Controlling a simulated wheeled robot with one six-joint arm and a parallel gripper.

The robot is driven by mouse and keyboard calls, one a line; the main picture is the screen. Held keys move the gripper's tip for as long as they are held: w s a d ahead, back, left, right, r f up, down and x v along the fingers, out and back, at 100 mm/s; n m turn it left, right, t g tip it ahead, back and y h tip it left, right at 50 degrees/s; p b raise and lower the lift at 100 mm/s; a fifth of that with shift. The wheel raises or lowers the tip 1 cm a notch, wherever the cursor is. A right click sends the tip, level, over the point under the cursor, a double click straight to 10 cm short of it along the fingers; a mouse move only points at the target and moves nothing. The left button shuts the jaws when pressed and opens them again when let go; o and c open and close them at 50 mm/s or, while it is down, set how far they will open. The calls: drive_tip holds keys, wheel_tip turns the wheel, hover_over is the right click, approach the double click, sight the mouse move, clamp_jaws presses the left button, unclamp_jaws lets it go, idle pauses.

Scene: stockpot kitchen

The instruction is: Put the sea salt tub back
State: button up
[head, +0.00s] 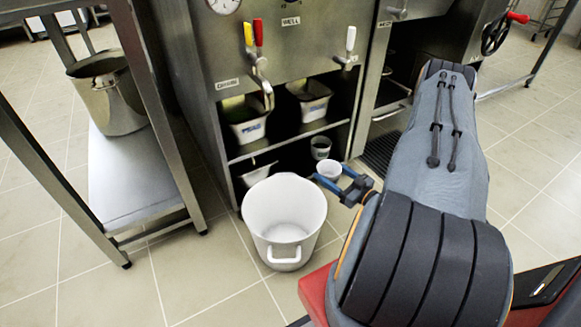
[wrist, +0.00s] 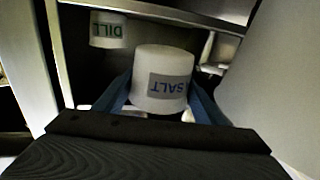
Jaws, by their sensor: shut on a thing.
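The sea salt tub (wrist: 163,62) is white and round, with a grey label reading SALT upside down in the wrist view. My gripper (wrist: 160,92) is shut on it, with one blue finger on each side. In the head view my gripper (head: 345,184) is low in front of the steel unit, and the white tub (head: 329,169) shows at its fingers. A second white tub marked DILL (wrist: 108,30) stands beyond and to the left in the wrist view. In the head view it appears as a small tub (head: 320,147) in the lower bay. Whether the salt tub touches a surface is unclear.
A large white bucket (head: 285,222) stands on the floor, left of my gripper. The steel unit's shelf (head: 290,139) holds labelled bins (head: 247,122) above the lower bay. A steel rack (head: 135,185) with a stockpot (head: 106,93) stands at left. Tiled floor is open in front.

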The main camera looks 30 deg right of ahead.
drive_tip(key=b+x, duration=0.6)
drive_tip(key=x, duration=1.1)
drive_tip(key=shift+w+a, duration=0.1)
drive_tip(key=f+b, duration=0.1)
drive_tip(key=w+f+b, duration=0.1)
drive_tip(key=shift+a+f+b, duration=0.1)
drive_tip(key=shift+f+b, duration=0.2)
drive_tip(key=shift+f, duration=0.05)
drive_tip(key=shift+s+f+b, duration=0.1)
drive_tip(key=shift+f+b, duration=0.2)
drive_tip(key=shift+f, duration=0.1)
drive_tip(key=shift+f, duration=0.15)
drive_tip(key=o, duration=1.2)
drive_tip(key=shift+s, duration=0.15)
drive_tip(key=p+v, duration=0.6)
drive_tip(key=v, duration=0.5)
drive_tip(key=shift+s+d, duration=0.2)
drive_tip(key=shift+s, duration=0.15)
